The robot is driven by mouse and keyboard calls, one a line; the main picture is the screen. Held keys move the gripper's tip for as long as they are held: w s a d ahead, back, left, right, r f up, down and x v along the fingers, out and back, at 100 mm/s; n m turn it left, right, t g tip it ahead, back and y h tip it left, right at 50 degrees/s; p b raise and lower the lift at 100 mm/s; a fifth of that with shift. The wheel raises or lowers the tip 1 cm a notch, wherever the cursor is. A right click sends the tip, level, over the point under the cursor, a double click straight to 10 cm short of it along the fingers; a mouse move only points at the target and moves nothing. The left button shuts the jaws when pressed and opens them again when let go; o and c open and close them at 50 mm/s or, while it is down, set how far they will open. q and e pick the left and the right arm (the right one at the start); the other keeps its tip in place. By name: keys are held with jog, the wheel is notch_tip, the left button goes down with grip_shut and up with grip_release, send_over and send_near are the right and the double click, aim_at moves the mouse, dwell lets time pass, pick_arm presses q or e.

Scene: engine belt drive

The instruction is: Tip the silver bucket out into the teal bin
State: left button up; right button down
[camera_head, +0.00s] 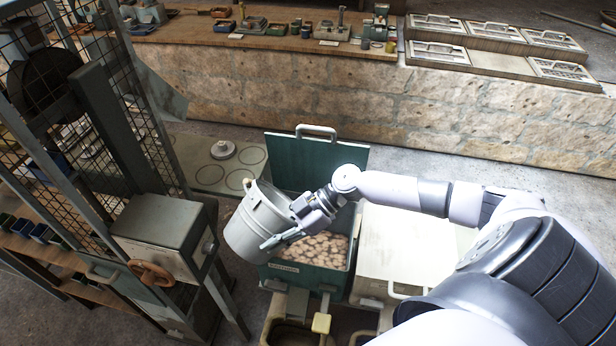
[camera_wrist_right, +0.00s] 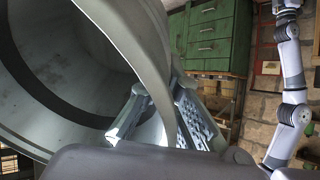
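The silver bucket (camera_head: 254,228) hangs tilted in the air, over the left side of the teal bin (camera_head: 318,276). My right gripper (camera_head: 284,225) is shut on the bucket's wall near its rim. In the right wrist view one finger lies inside the bucket (camera_wrist_right: 60,60) and one outside. The part of the inside that shows there is bare grey; the rest is out of view. The teal bin stands open with its lid (camera_head: 318,160) raised behind it. Brown, rounded pieces (camera_head: 322,250) lie in the bin, partly hidden by the bucket and gripper. My left gripper is not visible.
A closed pale bin (camera_head: 398,252) stands right of the teal bin. A machine with a wire-mesh guard (camera_head: 150,130) and a brown handwheel (camera_head: 151,273) stands close on the left. A mat with ring marks (camera_head: 207,176) lies behind. A stone-faced bench (camera_head: 290,88) spans the back.

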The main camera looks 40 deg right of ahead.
aim_at(255, 264)
jog(key=shift+w+a+r+h+p, duration=0.15)
jog(key=shift+h+p, duration=0.25)
jog(key=shift+p, duration=1)
jog(key=shift+s+a+r+h+p, duration=0.15)
jog(key=shift+h+p, duration=0.25)
jog(key=shift+p, duration=0.95)
jog(key=shift+w+a+f+h, duration=0.1)
jog(key=shift+f+h, duration=0.2)
jog(key=shift+a+f+h, duration=0.15)
jog(key=shift+f+h, duration=0.15)
jog(key=shift+h, duration=0.2)
jog(key=shift+a+f+n+h, duration=0.15)
jog(key=shift+a+f+h, duration=0.1)
jog(key=shift+a+h, duration=0.6)
jog(key=shift+a+f+n+h, duration=0.2)
jog(key=shift+a+h, duration=0.5)
jog(key=shift+h, duration=0.25)
jog(key=shift+a+f+g+h, duration=0.15)
jog(key=shift+a+f+h, duration=0.1)
jog(key=shift+f+h, duration=0.25)
jog(key=shift+a+f+g+h, duration=0.15)
jog(key=shift+a+f+h, duration=0.1)
jog(key=shift+f+h, duration=0.25)
jog(key=shift+a+f+h, duration=0.15)
jog(key=shift+a+h, duration=0.05)
jog(key=shift+h, duration=0.7)
